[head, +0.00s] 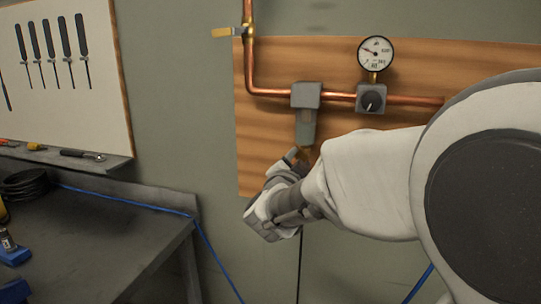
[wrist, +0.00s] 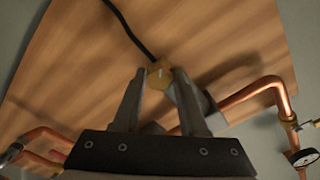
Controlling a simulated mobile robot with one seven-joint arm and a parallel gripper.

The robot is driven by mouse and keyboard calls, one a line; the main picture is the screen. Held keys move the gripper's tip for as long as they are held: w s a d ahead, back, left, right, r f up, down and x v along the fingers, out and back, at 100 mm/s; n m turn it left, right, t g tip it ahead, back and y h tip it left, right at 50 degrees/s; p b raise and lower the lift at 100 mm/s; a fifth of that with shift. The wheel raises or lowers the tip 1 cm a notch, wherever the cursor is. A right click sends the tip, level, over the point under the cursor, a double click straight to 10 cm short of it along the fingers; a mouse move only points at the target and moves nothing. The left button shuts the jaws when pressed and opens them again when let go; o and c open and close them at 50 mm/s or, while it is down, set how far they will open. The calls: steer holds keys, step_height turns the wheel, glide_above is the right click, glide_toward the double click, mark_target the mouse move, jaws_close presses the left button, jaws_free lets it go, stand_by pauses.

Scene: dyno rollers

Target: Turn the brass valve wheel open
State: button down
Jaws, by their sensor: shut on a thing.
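The brass valve wheel (wrist: 160,78) sits between the two fingertips in the wrist view, with a black hose or cable running away from it. My gripper (wrist: 155,74) is shut on the wheel, one finger on each side. In the head view a small bit of the brass (head: 304,154) shows under the grey filter body (head: 305,128). My gripper (head: 291,156) reaches up to it from below, and my wrist and arm hide most of the grip. How far the wheel is turned cannot be told.
A copper pipe (head: 268,91) runs across the wooden board (head: 262,140), with a round gauge (head: 375,53) and black knob (head: 372,100) to the right. A yellow-handled valve (head: 230,32) is at upper left. A dark workbench (head: 110,245) stands at left, with a blue hose (head: 130,200).

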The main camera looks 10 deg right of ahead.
steer(key=shift+f+n, duration=0.1)
steer(key=shift+n, duration=0.5)
steer(key=shift+p, duration=0.3)
steer(key=shift+c, duration=2.3)
jaws_free()
steer(key=shift+s, duration=0.1)
steer(key=p+v, duration=0.1)
steer(key=v, duration=1.6)
steer(key=shift+s, duration=0.1)
